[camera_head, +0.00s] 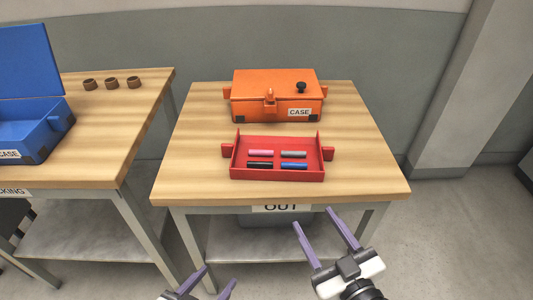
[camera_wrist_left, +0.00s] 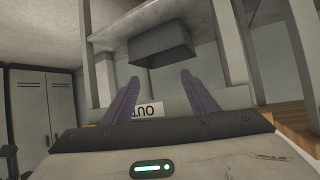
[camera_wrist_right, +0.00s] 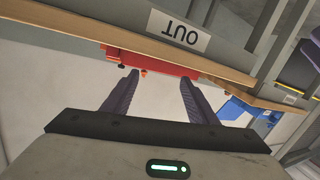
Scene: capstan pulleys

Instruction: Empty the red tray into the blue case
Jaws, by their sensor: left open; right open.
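The red tray (camera_head: 277,175) sits near the front of the OUT table, with a handle at each end. It holds a pink marker (camera_head: 261,153), a grey marker (camera_head: 293,154), a black marker (camera_head: 261,165) and a blue marker (camera_head: 294,166). The blue case (camera_head: 45,128) stands open on the table at the left, its lid raised and cut off by the picture edge. My left gripper (camera_head: 220,277) is open and empty, low in front of the OUT table. My right gripper (camera_head: 312,222) is open and empty, in front of the table's front edge.
A closed orange case (camera_head: 250,97) with a black knob stands behind the tray. Several brown rings (camera_head: 112,82) lie on the left table (camera_head: 95,170). A gap separates the two tables. A grey bin (camera_head: 280,219) is underneath.

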